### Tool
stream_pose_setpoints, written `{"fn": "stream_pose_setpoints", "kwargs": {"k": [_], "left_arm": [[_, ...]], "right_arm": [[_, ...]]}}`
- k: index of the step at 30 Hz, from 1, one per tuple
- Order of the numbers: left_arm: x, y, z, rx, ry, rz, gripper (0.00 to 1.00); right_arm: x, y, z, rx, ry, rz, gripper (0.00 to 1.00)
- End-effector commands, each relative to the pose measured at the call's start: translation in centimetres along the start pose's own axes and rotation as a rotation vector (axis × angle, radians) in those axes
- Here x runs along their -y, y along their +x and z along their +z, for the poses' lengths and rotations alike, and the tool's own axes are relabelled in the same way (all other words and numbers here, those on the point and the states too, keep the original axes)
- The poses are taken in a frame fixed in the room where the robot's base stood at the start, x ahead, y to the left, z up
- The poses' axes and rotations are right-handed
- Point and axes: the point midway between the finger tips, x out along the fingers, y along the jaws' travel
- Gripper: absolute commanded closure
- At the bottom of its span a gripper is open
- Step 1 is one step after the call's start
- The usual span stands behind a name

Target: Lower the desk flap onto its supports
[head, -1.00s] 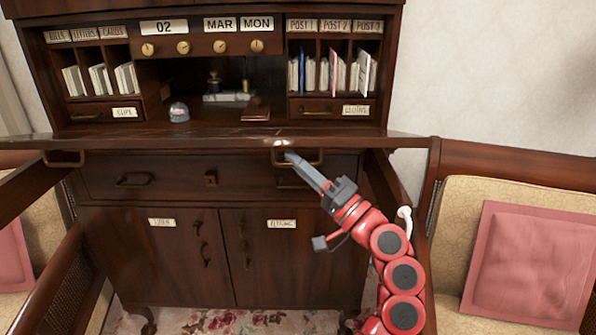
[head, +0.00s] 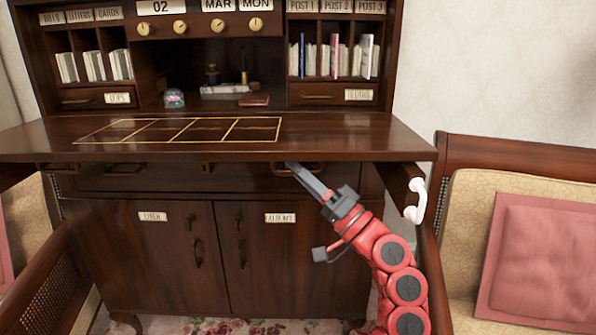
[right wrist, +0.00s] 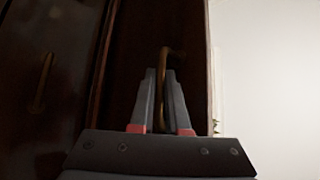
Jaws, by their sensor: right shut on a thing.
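The dark wooden desk flap (head: 335,130) is folded out from the desk and lies close to level. Its top, with gold inlaid lines, faces up. My right gripper (head: 291,167) is under the flap's front edge, shut on the brass right handle (head: 312,169). The right wrist view shows the fingers (right wrist: 160,80) closed around the handle's bar (right wrist: 164,58). A dark wooden arm (head: 397,178), seemingly the right support, sticks out below the flap's right end. A similar piece (head: 14,174) shows at the left. I cannot tell whether the flap touches either. My left gripper is out of view.
Cubbies with books (head: 337,60) and small drawers stand behind the flap. A glass dome (head: 174,98) and a red book (head: 254,100) sit at the back. Cushioned seats flank the desk, with a pink cushion (head: 540,255) at right. A white curved object (head: 416,200) hangs near the right arm.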

Motion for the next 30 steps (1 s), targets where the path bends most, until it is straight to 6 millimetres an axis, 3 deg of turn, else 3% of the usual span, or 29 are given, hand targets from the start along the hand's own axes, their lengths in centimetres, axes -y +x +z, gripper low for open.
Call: {"fn": "stream_pose_setpoints", "kwargs": {"k": [8,9,13,26,30], "left_arm": [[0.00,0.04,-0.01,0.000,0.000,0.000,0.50],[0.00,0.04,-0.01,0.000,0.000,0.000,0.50],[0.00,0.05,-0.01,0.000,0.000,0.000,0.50],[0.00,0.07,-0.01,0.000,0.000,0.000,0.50],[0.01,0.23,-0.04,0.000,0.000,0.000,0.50]], "right_arm": [[0.25,0.05,-0.08,-0.001,0.000,-0.005,1.00],[0.25,0.05,-0.08,-0.001,0.000,-0.005,0.79],[0.26,0.06,-0.08,-0.001,0.000,-0.006,0.56],[0.40,0.04,-0.12,-0.002,0.000,-0.009,0.56],[0.30,-0.90,-0.18,-0.004,0.002,-0.007,0.56]]}}
